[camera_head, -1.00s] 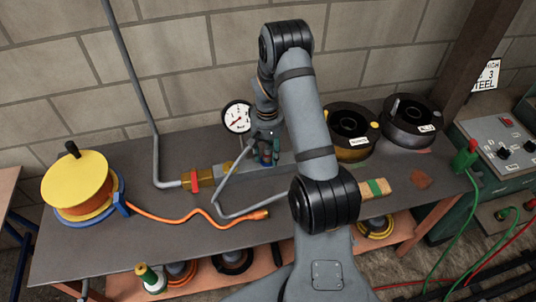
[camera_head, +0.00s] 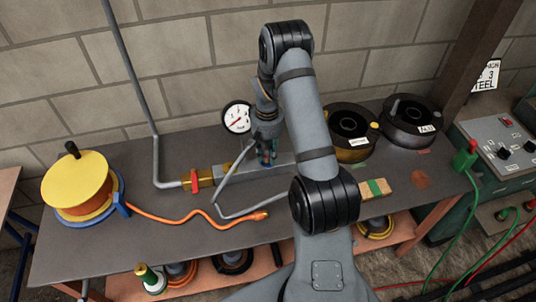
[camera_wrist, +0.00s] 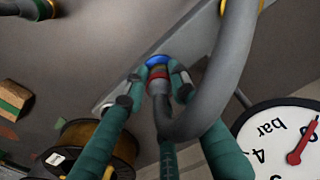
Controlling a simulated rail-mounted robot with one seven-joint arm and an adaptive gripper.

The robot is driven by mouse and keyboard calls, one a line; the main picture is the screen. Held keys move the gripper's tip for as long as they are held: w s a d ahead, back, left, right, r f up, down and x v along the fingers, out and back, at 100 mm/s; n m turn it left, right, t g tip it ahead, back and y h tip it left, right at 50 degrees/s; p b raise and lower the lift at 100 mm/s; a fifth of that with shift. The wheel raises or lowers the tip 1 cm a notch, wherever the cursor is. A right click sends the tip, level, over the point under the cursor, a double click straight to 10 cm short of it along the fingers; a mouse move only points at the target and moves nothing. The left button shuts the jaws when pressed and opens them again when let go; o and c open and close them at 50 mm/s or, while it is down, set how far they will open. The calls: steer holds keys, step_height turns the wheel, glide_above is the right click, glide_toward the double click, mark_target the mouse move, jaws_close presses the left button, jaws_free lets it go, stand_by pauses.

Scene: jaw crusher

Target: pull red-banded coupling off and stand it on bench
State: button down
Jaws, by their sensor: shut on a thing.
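The red-banded coupling (camera_wrist: 157,73) sits at the end of a thick grey hose (camera_wrist: 205,95) in the wrist view. A blue ring (camera_wrist: 157,61) shows just beyond its red band. My gripper (camera_wrist: 159,80) has its teal fingers closed around the coupling. In the head view my gripper (camera_head: 267,153) is low over the grey manifold bar (camera_head: 283,160), and the coupling is mostly hidden there. I cannot tell whether the coupling is still seated on its fitting. The grey bench (camera_head: 90,245) lies below.
A pressure gauge (camera_head: 237,117) stands behind my gripper. A red-handled valve (camera_head: 195,181) and the yellow reel (camera_head: 77,183) are to the left. An orange cable (camera_head: 190,212) crosses the bench. Two dark spools (camera_head: 349,125) stand right, with a green-banded block (camera_head: 376,188) before them. Front-left bench is clear.

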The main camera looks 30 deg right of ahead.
mark_target(267, 148)
steer(key=c, duration=1)
jaws_free()
steer(key=shift+r, duration=0.1)
step_height(267, 148, up, 12)
steer(key=shift+f, duration=0.1)
